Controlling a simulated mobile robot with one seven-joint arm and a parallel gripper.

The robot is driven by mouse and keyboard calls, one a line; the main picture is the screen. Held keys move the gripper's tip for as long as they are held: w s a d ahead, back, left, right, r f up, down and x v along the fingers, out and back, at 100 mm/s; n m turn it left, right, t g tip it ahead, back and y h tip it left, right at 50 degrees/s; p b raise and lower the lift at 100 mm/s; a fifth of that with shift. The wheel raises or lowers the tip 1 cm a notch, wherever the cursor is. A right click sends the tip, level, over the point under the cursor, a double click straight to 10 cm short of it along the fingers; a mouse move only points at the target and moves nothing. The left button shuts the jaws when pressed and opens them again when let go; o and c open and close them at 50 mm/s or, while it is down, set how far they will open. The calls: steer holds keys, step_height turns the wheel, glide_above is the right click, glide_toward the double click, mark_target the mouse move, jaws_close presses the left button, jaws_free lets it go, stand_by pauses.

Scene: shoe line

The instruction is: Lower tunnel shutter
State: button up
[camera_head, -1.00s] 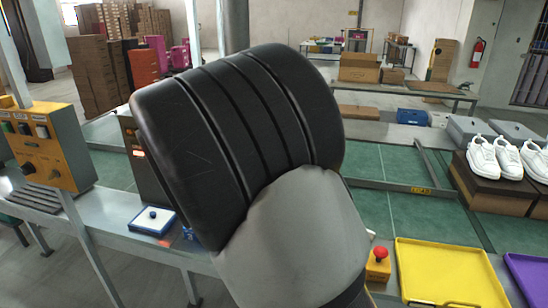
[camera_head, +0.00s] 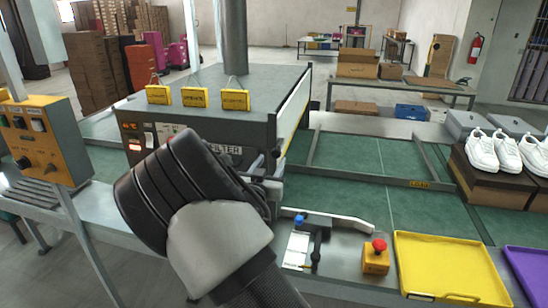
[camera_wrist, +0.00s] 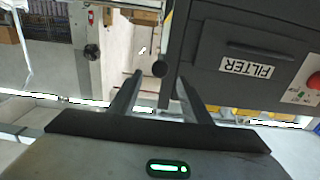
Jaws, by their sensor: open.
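The tunnel (camera_head: 205,118) is a dark grey box over the green conveyor, with a FILTER label on its front. The label appears upside down in the wrist view (camera_wrist: 247,66). A light panel (camera_head: 296,100) slants along the tunnel's right end; I cannot tell whether it is the shutter. My gripper (camera_wrist: 158,82) is open and empty beside the tunnel's front right corner. A dark round knob (camera_wrist: 160,68) shows just ahead of and between its fingertips, apparently not gripped. In the head view my arm hides part of the tunnel's front.
A red button on a yellow box (camera_head: 376,258), a black-handled fixture (camera_head: 318,245) and a yellow tray (camera_head: 450,266) lie right of my arm. White shoes (camera_head: 482,152) stand on a brown box farther right. An orange control box (camera_head: 42,140) stands at left. Green belt right of the tunnel is partly clear.

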mark_target(276, 154)
steer(key=shift+x, duration=2.2)
steer(key=shift+s, duration=0.1)
steer(key=shift+c, duration=0.4)
jaws_close()
